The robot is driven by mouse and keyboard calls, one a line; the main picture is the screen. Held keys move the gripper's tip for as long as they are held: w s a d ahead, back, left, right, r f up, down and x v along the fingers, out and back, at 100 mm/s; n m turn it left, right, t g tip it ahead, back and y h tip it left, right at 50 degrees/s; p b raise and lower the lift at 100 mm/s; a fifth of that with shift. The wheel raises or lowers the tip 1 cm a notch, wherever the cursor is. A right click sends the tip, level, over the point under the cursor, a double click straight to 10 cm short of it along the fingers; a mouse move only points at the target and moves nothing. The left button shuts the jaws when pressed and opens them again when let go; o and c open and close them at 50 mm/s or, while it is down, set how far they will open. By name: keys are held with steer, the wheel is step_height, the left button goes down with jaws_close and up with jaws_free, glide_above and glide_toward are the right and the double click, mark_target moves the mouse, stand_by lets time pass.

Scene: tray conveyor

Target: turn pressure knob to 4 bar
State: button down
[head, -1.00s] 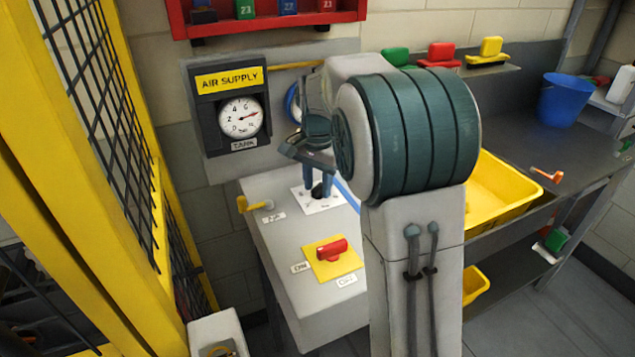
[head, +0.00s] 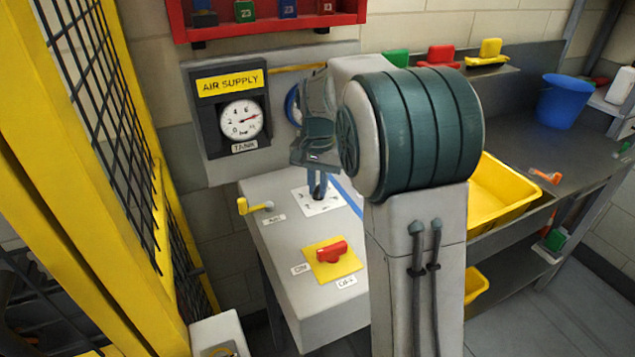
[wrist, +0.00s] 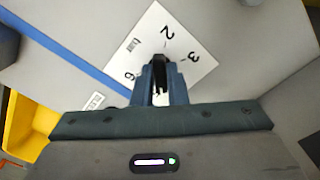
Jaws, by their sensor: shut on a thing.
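The dark pressure knob (head: 317,193) stands on a white dial plate (head: 326,207) on top of the grey cabinet. My gripper (head: 318,186) points down and is shut on the knob, with one finger on each side. In the wrist view the knob (wrist: 160,62) shows between the fingertips, with its end towards the 2. The white dial plate (wrist: 150,28) shows 2, 3 and what looks like a 6; my fingers hide its near part, and I see no 4. The pressure gauge (head: 241,119) hangs on the wall under the AIR SUPPLY sign.
A red switch handle (head: 332,251) on a yellow plate sits nearer on the cabinet. A yellow lever (head: 254,206) sticks out at its left edge. A blue hose (head: 346,194) runs beside the knob. A yellow mesh fence (head: 80,150) stands left, and a yellow tray (head: 495,205) right.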

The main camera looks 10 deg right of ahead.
mark_target(318, 188)
steer(key=n, duration=0.4)
steer(key=shift+r+n+p, duration=0.1)
steer(key=shift+n+p, duration=0.2)
steer(key=shift+p, duration=0.1)
steer(key=shift+d+n+p, duration=0.1)
steer(key=shift+n+p, duration=0.2)
steer(key=shift+n, duration=1.7)
steer(key=c, duration=1.4)
jaws_free()
steer(key=shift+c, duration=0.2)
step_height(318, 188, up, 14)
steer(key=shift+p, duration=0.35)
